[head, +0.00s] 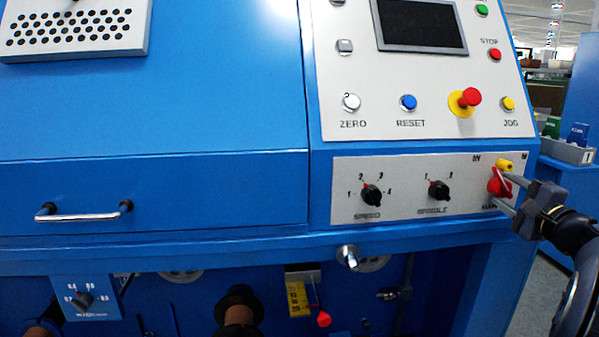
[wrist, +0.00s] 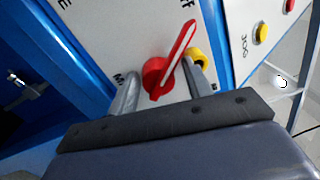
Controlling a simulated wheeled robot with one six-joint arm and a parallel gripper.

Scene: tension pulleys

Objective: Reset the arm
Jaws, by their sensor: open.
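My gripper (head: 508,193) is at the right end of the lower switch panel, in front of the red main switch (head: 499,186). In the wrist view my gripper (wrist: 160,88) is open, with one finger on each side of the red switch (wrist: 158,78). The switch has a round red base and a long handle with a pale stripe, pointing up and right. Whether the fingers touch it I cannot tell. A yellow part (head: 506,165) sits just above the switch and also shows beside the right finger in the wrist view (wrist: 198,57).
The blue machine carries a sloped panel with a dark screen (head: 421,24), a blue reset button (head: 408,102) and a red emergency knob (head: 468,98). The speed knob (head: 371,195) and spindle knob (head: 439,190) are left of my gripper. A drawer handle (head: 84,216) sticks out left.

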